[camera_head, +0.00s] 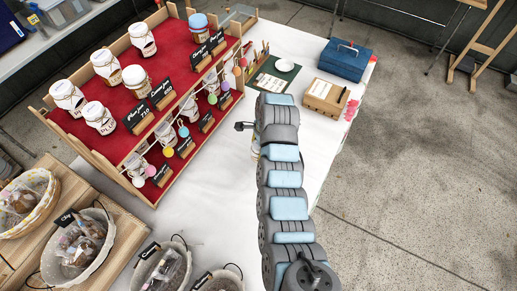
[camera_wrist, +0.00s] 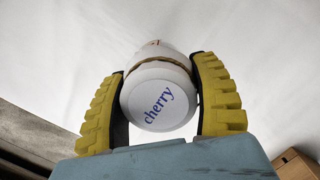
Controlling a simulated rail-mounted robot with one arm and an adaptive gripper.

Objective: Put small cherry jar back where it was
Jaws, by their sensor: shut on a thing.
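The cherry jar (camera_wrist: 158,98) has a white lid with "cherry" in blue letters, seen from its lid end in the wrist view. My gripper (camera_wrist: 161,95) is shut on it, one yellow-ribbed finger on each side. White cloth fills most of the background behind the jar; I cannot tell whether the jar touches it. In the head view my arm hides the gripper and most or all of the jar. The wooden jar rack (camera_head: 160,189) with red-lined steps stands to the left of my arm. Large jars stand on its upper part, and smaller jars (camera_head: 165,133) with coloured round tags on its lower step.
Black label signs (camera_head: 139,117) stand among the rack's jars. Baskets of bagged goods (camera_head: 108,247) are at the lower left. A blue box (camera_head: 343,60), a wooden box (camera_head: 326,97) and a tray with papers (camera_head: 270,84) lie at the table's far end. White cloth (camera_head: 210,190) between rack and arm is clear.

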